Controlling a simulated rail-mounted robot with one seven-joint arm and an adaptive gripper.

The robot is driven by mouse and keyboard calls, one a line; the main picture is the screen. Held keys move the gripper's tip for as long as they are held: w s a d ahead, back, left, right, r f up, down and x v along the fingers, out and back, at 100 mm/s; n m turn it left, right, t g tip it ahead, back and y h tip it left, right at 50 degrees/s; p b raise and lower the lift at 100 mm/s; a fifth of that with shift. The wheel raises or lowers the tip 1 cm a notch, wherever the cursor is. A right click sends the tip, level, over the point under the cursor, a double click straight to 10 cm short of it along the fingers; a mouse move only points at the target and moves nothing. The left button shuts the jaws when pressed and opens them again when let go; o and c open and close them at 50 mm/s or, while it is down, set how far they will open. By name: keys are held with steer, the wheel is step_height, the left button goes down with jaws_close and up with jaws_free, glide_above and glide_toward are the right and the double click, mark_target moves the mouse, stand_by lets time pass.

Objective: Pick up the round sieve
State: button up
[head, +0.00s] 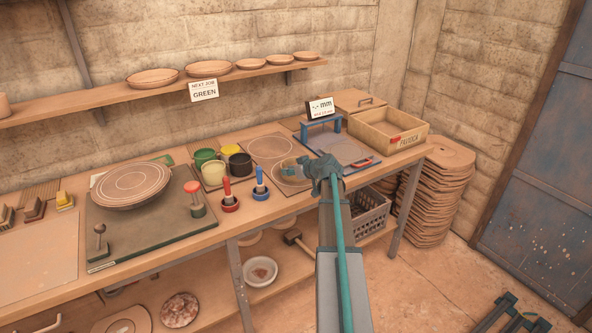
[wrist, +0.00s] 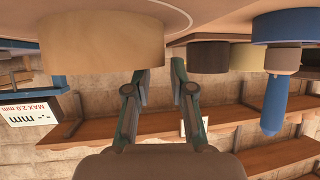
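The left finger overlaps the rim in the picture; the right finger is beside the sieve's right edge. I cannot tell whether either touches it. In the head view my gripper (head: 303,165) is at the sieve's right side, partly hiding it.
Red (head: 228,190) and blue (head: 260,183) handled tools stand left of the sieve, with cups (head: 240,165) behind. A blue gauge frame (head: 320,128) and wooden crate (head: 384,136) are to the right. A shelf (head: 110,94) of bowls runs along the wall.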

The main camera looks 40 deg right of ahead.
steer(key=x, duration=0.3)
steer(key=shift+w+f+p, duration=0.1)
steer(key=shift+w+p, duration=0.05)
steer(key=shift+p, duration=0.25)
steer(key=shift+d, duration=0.1)
jaws_close()
